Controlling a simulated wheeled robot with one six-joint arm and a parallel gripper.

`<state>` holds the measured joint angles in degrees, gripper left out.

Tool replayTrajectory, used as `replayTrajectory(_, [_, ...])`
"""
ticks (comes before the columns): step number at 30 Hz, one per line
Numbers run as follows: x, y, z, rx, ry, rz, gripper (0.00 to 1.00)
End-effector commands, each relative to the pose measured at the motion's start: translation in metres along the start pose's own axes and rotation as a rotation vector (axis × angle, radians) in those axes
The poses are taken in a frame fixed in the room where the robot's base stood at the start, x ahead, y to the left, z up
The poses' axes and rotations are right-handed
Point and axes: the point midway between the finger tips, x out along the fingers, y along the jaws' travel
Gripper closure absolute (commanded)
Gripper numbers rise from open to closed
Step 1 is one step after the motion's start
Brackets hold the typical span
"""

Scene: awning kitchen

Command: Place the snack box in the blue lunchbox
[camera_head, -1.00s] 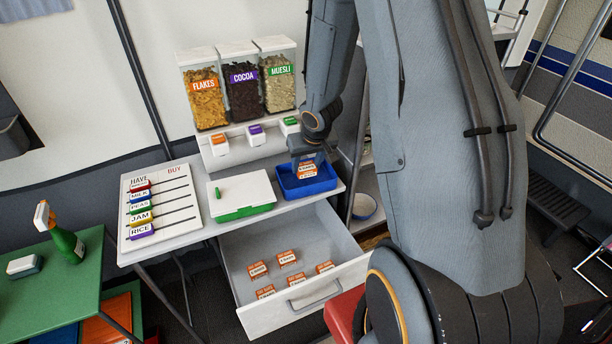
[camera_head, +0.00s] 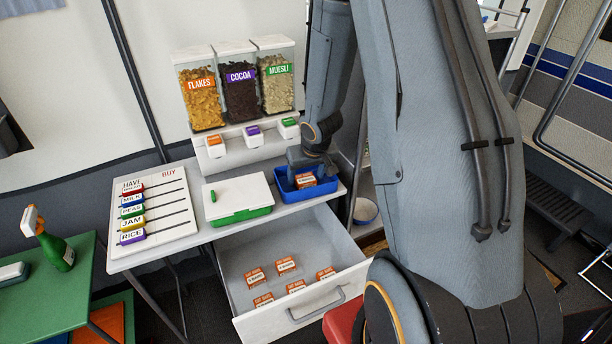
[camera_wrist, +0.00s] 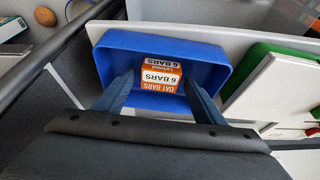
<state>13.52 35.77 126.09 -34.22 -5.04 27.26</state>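The snack box (camera_head: 306,181), an orange and white oat bars box, lies inside the blue lunchbox (camera_head: 314,195) on the counter's right end. In the wrist view the snack box (camera_wrist: 161,73) rests against the blue floor of the lunchbox (camera_wrist: 222,66), apart from the side walls. My gripper (camera_head: 301,163) is over the lunchbox. In the wrist view my gripper (camera_wrist: 162,92) has its two fingers spread wide, with gaps between them and the box. The lunchbox's near rim is partly hidden behind my gripper in the wrist view.
A closed white-lidded green lunchbox (camera_head: 238,196) stands left of the blue one. Cereal dispensers (camera_head: 238,85) rise behind. An open drawer (camera_head: 335,271) below holds several more oat bar boxes (camera_head: 286,264). A have/buy board (camera_head: 160,208) lies at left.

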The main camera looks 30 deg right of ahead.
Motion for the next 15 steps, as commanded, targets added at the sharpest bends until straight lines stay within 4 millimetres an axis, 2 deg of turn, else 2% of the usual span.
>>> replayTrajectory(11, [-0.003, 0.0, -0.001, 0.0, 0.0, 0.0, 0.35])
replayTrajectory(15, [-0.018, 0.0, -0.002, -0.001, 0.001, 0.0, 0.35])
